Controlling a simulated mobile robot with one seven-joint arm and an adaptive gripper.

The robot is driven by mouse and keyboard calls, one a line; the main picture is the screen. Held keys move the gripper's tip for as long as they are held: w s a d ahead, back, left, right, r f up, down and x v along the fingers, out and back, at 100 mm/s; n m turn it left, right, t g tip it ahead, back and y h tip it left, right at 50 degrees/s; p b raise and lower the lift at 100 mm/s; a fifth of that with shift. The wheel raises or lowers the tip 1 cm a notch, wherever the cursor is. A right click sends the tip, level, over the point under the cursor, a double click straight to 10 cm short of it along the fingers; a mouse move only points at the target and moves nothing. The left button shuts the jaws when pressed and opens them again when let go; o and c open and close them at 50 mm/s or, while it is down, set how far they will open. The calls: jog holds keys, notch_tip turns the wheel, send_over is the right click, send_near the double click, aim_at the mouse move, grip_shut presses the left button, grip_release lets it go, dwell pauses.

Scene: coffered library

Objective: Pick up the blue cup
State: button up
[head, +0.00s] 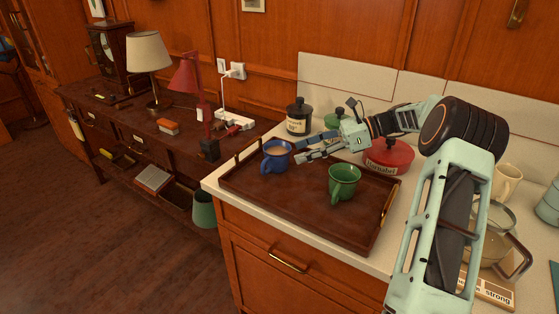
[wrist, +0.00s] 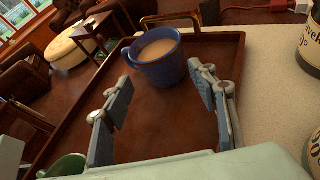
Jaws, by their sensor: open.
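The blue cup (head: 276,157) stands upright on the far left part of a brown wooden tray (head: 310,215) and holds a light brown drink. In the wrist view the blue cup (wrist: 158,57) is ahead of my gripper (wrist: 165,95), near the tray's far end. My gripper (head: 298,149) is open, its two fingers apart and pointing at the cup from the right in the head view. The space between the fingers is empty, and I cannot tell whether a fingertip touches the cup.
A green cup (head: 343,182) stands on the tray to the right. A black canister (head: 298,117), a green one (head: 335,121) and a red one (head: 388,158) stand behind the tray. The tray has a raised rim and end handles. A glass pot (head: 492,245) stands at the right.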

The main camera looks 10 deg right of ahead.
aim_at(274, 158)
jog(key=b+x, duration=0.1)
jog(key=x, duration=0.8)
jog(key=shift+w+a+r, duration=0.15)
jog(key=shift+a, duration=0.05)
jog(key=shift+c, duration=0.4)
jog(key=c, duration=0.9)
